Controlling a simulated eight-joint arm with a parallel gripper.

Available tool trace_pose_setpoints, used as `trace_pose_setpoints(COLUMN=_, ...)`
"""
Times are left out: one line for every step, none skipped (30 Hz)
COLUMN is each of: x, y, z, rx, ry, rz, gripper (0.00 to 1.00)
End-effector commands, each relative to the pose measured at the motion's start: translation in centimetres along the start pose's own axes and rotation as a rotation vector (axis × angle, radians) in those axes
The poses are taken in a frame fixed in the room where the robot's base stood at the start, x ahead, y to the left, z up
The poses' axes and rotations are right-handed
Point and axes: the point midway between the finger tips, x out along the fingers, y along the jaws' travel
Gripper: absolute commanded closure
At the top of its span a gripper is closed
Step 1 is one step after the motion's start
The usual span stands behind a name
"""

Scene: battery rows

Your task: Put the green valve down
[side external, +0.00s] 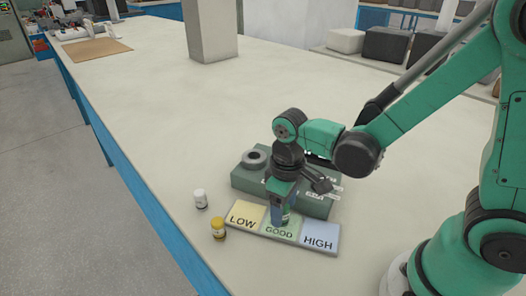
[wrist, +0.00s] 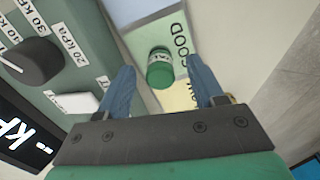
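The green valve (wrist: 160,70) is a small green cylinder with a pale label band, seen from above in the wrist view. It stands on the green GOOD pad (wrist: 148,42), close to the yellow LOW pad (wrist: 180,98). My gripper (wrist: 160,75) is open, with its blue fingers on either side of the valve and visible gaps to both. In the side external view my gripper (side external: 281,215) reaches down over the GOOD pad (side external: 281,233), and its fingers mostly hide the valve.
A grey-green gauge box (side external: 246,183) with a knob (wrist: 32,60) and kPa labels stands right behind the pads. The HIGH pad (side external: 318,240) lies at the right. A white bottle (side external: 201,199) and a yellow bottle (side external: 218,229) stand left of the pads.

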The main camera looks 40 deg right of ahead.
Motion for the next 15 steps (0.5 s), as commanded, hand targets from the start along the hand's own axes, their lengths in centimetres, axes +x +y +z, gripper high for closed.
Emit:
trace_pose_setpoints(x=0.0, y=0.0, z=0.0, rx=0.000, ry=0.000, rz=0.000, gripper=0.39)
trace_pose_setpoints(x=-0.1, y=0.0, z=0.0, rx=0.000, ry=0.000, rz=0.000, gripper=0.39)
trace_pose_setpoints(x=-0.2, y=0.0, z=0.0, rx=0.000, ry=0.000, rz=0.000, gripper=0.39)
trace_pose_setpoints(x=-0.4, y=0.0, z=0.0, rx=0.000, ry=0.000, rz=0.000, gripper=0.39)
trace_pose_setpoints(x=-0.6, y=0.0, z=0.0, rx=0.000, ry=0.000, rz=0.000, gripper=0.39)
trace_pose_setpoints(x=-0.9, y=0.0, z=0.0, rx=0.000, ry=0.000, rz=0.000, gripper=0.39)
trace_pose_setpoints(x=-1.3, y=0.0, z=0.0, rx=0.000, ry=0.000, rz=0.000, gripper=0.39)
trace_pose_setpoints(x=-1.6, y=0.0, z=0.0, rx=0.000, ry=0.000, rz=0.000, gripper=0.39)
trace_pose_setpoints(x=-2.2, y=0.0, z=0.0, rx=0.000, ry=0.000, rz=0.000, gripper=0.39)
trace_pose_setpoints(x=-2.6, y=0.0, z=0.0, rx=0.000, ry=0.000, rz=0.000, gripper=0.39)
trace_pose_setpoints(x=-3.1, y=0.0, z=0.1, rx=0.000, ry=0.000, rz=0.000, gripper=0.39)
trace_pose_setpoints(x=-3.8, y=0.0, z=0.1, rx=0.000, ry=0.000, rz=0.000, gripper=0.39)
trace_pose_setpoints(x=-4.3, y=0.0, z=0.0, rx=0.000, ry=0.000, rz=0.000, gripper=0.39)
trace_pose_setpoints(x=-4.8, y=0.0, z=0.0, rx=0.000, ry=0.000, rz=0.000, gripper=0.39)
trace_pose_setpoints(x=-5.5, y=0.0, z=0.0, rx=0.000, ry=0.000, rz=0.000, gripper=0.39)
